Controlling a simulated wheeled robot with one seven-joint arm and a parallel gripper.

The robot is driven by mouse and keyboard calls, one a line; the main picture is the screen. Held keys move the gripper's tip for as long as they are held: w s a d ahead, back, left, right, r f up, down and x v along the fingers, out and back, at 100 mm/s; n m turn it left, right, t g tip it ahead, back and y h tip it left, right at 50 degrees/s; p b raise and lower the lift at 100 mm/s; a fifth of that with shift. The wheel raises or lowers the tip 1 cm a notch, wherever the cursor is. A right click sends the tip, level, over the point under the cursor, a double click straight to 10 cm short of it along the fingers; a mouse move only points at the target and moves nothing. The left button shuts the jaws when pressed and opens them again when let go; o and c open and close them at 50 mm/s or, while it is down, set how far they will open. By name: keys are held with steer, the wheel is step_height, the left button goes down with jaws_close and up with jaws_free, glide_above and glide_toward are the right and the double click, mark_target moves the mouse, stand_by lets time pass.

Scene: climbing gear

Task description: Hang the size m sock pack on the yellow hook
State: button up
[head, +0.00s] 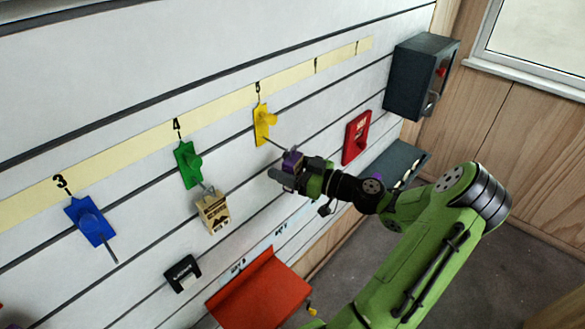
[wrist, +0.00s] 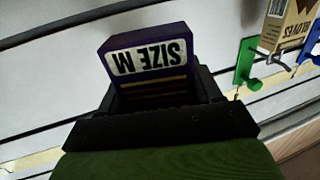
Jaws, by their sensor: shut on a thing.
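The size M sock pack is purple with a white label reading "SIZE M", upside down in the wrist view (wrist: 150,58). My gripper (wrist: 160,92) is shut on it, with a dark finger on either side. In the head view the purple pack (head: 291,157) shows in my gripper (head: 283,173), partly hidden by the fingers. The yellow hook (head: 264,122) is on the wall, up and left of the pack. Its thin peg points down and right towards the pack. I cannot tell whether peg and pack touch.
A tan gloves pack (head: 213,211) hangs at the green hook (head: 188,164). The blue hook (head: 90,222) is empty. A red wall piece (head: 356,137) and a grey box (head: 421,76) are at the right. A red-orange shelf (head: 262,291) is below.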

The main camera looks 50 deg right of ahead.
steer(key=shift+d+p+x, duration=0.2)
steer(key=shift+p+x, duration=0.05)
steer(key=shift+x, duration=0.65)
steer(key=shift+d+p+x, duration=0.2)
steer(key=shift+x, duration=0.65)
steer(key=shift+w+f+b, duration=0.65)
steer(key=shift+b, duration=0.4)
steer(key=shift+r, duration=0.1)
steer(key=o, duration=1.1)
steer(key=shift+s, duration=0.1)
steer(key=shift+s+d, duration=0.15)
steer(key=shift+s, duration=0.15)
steer(key=b+v, duration=0.1)
steer(key=v, duration=1.4)
